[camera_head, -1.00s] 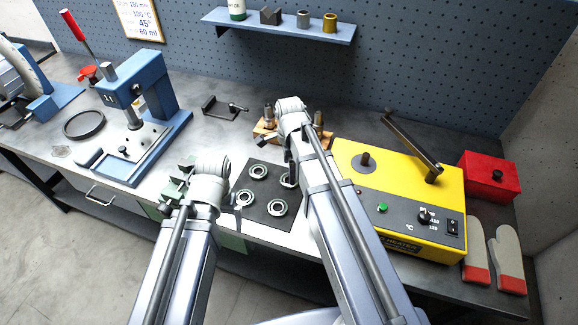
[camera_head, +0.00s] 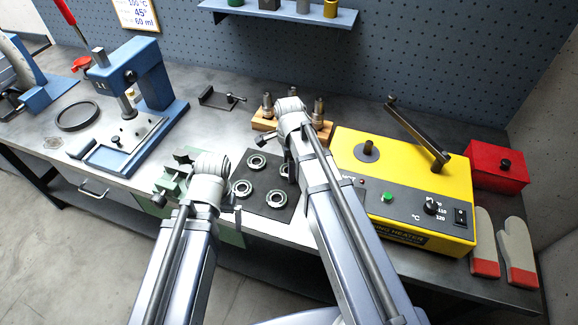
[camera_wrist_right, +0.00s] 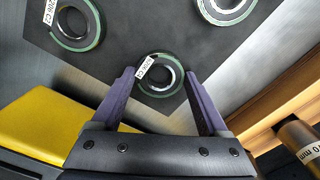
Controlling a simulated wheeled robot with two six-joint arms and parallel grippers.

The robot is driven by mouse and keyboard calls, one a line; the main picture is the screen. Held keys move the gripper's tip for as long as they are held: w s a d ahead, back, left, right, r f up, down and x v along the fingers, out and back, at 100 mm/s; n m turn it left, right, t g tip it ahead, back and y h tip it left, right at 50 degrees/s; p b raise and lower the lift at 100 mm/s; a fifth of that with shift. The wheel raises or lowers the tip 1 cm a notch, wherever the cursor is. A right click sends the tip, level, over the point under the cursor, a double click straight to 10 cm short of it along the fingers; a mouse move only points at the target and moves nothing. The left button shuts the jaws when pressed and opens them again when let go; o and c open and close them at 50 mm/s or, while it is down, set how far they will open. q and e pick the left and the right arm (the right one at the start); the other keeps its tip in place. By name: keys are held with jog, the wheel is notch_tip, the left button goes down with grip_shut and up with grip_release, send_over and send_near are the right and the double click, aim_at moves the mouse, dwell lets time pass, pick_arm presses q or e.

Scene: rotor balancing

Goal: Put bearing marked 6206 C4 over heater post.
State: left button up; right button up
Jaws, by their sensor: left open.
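The heater (camera_head: 400,180) is a yellow box at the right, and its dark post (camera_head: 368,149) stands bare on top. Ring bearings lie on a dark mat (camera_head: 262,208): one at the back (camera_head: 256,163), one at left (camera_head: 242,188), one in front (camera_head: 276,198). My right arm hides part of the mat. In the right wrist view my right gripper (camera_wrist_right: 159,75) is open, its purple fingers either side of a green-edged bearing (camera_wrist_right: 146,85) with a white label too small to read surely. My left gripper (camera_head: 208,178) is left of the mat, fingers mostly hidden, open and apart from the bearings.
A dark bar (camera_head: 418,135) slants up over the heater's back. A wooden block (camera_head: 263,122) with metal pieces stands behind the mat. A green fixture (camera_head: 178,172) is near my left gripper. A blue press (camera_head: 140,100), red box (camera_head: 496,168) and gloves (camera_head: 500,245) flank the area.

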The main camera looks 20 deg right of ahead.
jog(key=c, duration=0.5)
notch_tip(320, 180, up, 6)
jog(key=p, duration=0.6)
jog(key=shift+r, duration=0.1)
jog(key=shift+c, duration=0.2)
jog(key=shift+a, duration=0.1)
